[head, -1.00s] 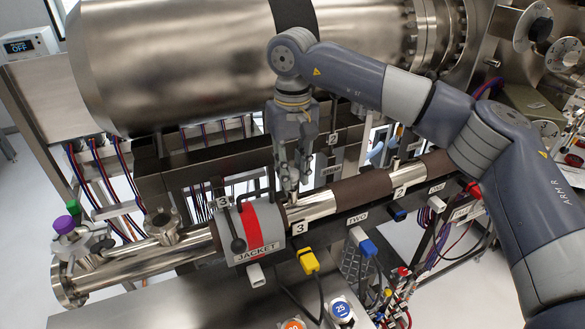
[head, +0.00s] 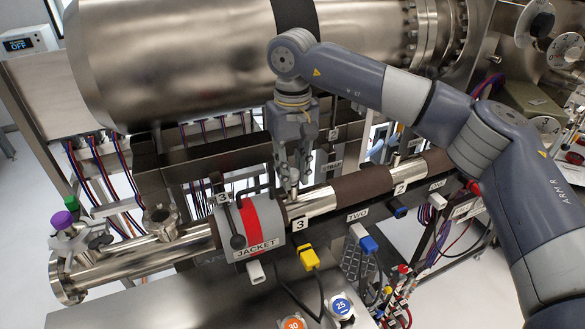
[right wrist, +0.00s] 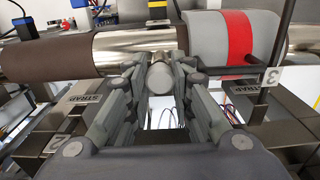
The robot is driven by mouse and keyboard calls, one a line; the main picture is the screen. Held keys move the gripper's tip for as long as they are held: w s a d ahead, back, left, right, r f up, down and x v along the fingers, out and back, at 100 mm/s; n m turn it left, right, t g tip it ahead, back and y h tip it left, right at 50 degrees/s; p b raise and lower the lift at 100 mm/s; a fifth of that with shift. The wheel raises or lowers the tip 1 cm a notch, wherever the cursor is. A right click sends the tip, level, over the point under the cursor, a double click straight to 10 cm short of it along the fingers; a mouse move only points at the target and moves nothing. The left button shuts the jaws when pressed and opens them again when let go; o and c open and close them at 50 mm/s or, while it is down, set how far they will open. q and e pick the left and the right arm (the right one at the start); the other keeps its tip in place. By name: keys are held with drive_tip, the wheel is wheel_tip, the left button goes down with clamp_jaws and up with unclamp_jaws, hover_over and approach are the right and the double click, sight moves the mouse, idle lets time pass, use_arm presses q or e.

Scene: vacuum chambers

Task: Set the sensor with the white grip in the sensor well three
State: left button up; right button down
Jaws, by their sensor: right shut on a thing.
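My right gripper (head: 293,184) points down at the pipe, just right of the grey jacket with a red band (head: 249,229). Its fingertips are close around a pale, rounded piece. In the right wrist view this piece, seemingly the sensor with the white grip (right wrist: 160,77), shows between the fingers (right wrist: 159,82). The fingers hide most of it, and I cannot tell how deep it sits. The bare pipe section (head: 315,201) with the tag 3 (head: 300,224) lies directly at the fingertips; sensor well three itself is hidden. My left gripper is not in view.
A short metal stub at tag 2 (head: 400,189) stands further right on the pipe. A yellow plug (head: 309,258) and cable hang below. Purple (head: 62,220) and green (head: 70,202) caps stand at the far left. The large steel chamber (head: 190,60) lies behind.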

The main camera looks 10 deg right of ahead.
drive_tip(key=shift+f, duration=0.35)
idle(0.4)
drive_tip(key=c, duration=1.3)
unclamp_jaws()
drive_tip(key=shift+r, duration=0.15)
drive_tip(key=shift+r+p, duration=2.2)
drive_tip(key=shift+r, duration=1.2)
drive_tip(key=shift+f, duration=0.1)
